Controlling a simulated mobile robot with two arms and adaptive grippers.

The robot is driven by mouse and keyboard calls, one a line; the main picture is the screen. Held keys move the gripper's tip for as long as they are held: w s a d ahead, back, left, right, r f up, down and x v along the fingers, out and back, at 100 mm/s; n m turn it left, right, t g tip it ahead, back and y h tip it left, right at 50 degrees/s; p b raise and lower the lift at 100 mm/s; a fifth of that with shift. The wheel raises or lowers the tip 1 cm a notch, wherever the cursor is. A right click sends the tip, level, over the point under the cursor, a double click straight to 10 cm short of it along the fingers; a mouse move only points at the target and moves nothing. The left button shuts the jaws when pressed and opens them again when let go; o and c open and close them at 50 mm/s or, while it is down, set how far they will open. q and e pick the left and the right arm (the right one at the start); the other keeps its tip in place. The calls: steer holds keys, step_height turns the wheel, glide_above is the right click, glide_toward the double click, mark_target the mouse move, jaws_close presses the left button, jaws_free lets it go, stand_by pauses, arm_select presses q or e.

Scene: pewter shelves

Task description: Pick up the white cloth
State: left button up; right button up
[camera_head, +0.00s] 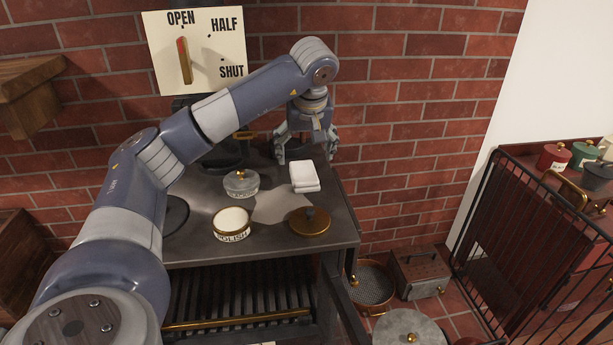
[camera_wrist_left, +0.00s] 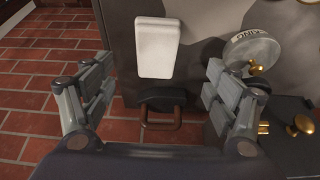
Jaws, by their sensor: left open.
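The white cloth (camera_head: 304,176) is a folded, thick rectangular pad lying on the dark stove top, near its right side. In the left wrist view the cloth (camera_wrist_left: 157,48) lies ahead of the fingers, upper middle. My left gripper (camera_head: 306,141) is above the back edge of the stove top, behind the cloth and apart from it. Its fingers are spread wide, with nothing held between them; they also frame the left wrist view (camera_wrist_left: 157,98). My right gripper is not in view.
A grey lidded tin (camera_head: 241,184), an open polish tin (camera_head: 232,224) and a brass lid (camera_head: 309,221) stand near the cloth. A dark block with a brown handle (camera_wrist_left: 162,105) shows below the cloth in the wrist view. A black railing (camera_head: 520,245) stands right.

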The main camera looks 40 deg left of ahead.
arm_select(q)
glide_above(304, 171)
steer(key=s+d, duration=0.2)
steer(key=f, duration=0.4)
steer(key=shift+s+d+f+p, duration=0.1)
steer(key=shift+s+f+p, duration=0.1)
steer(key=shift+p, duration=0.1)
steer(key=p+x, duration=0.1)
steer(key=x, duration=0.1)
steer(key=w+p+x, duration=0.1)
steer(key=x, duration=0.1)
steer(key=shift+a+f, duration=0.2)
steer(key=shift+a, duration=0.1)
steer(key=shift+w+a+f, duration=0.1)
steer(key=shift+f, duration=0.15)
steer(key=c, duration=1.1)
